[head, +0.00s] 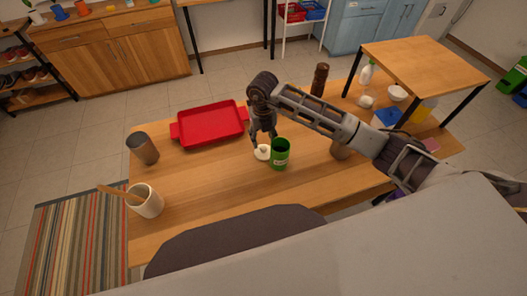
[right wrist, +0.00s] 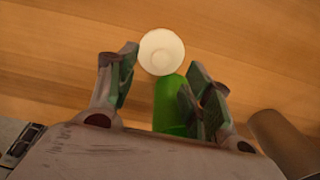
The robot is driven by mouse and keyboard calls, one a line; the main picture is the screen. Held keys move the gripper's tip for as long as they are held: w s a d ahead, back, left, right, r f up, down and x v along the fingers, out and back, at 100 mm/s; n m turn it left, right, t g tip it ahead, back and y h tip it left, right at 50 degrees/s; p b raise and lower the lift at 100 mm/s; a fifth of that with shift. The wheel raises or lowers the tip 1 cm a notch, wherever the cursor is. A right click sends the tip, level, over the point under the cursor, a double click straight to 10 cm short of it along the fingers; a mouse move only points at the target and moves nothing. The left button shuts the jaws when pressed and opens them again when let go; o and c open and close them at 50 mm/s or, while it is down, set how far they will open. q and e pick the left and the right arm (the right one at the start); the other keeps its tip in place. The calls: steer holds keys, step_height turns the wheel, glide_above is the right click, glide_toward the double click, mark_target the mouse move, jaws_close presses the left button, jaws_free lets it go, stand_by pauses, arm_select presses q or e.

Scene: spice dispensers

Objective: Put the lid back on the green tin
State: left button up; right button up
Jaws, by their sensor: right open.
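The green tin (head: 280,155) stands upright on the wooden table, its dark open top showing in the head view. A small cream-white lid with a knob (head: 262,152) lies on the table just left of the tin. My right gripper (head: 262,138) is above and close to the lid, pointing down, open. In the right wrist view the lid (right wrist: 161,51) shows beyond and between the open fingers, and the green tin (right wrist: 170,105) shows between them, nearer the right finger. I cannot tell whether a finger touches the tin. My left gripper is not in view.
A red tray (head: 210,126) lies behind and left. A grey metal cup (head: 143,148) and a cream crock (head: 145,201) with a wooden utensil stand at the left. A brown pepper mill (head: 319,80) stands behind. A metal cup (right wrist: 283,143) is right of the tin.

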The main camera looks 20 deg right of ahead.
mark_target(264, 148)
steer(key=shift+f, duration=0.15)
steer(key=shift+d+f+p, duration=0.1)
steer(key=shift+f+p, duration=0.45)
steer(key=shift+f, duration=2.05)
steer(key=c, duration=1)
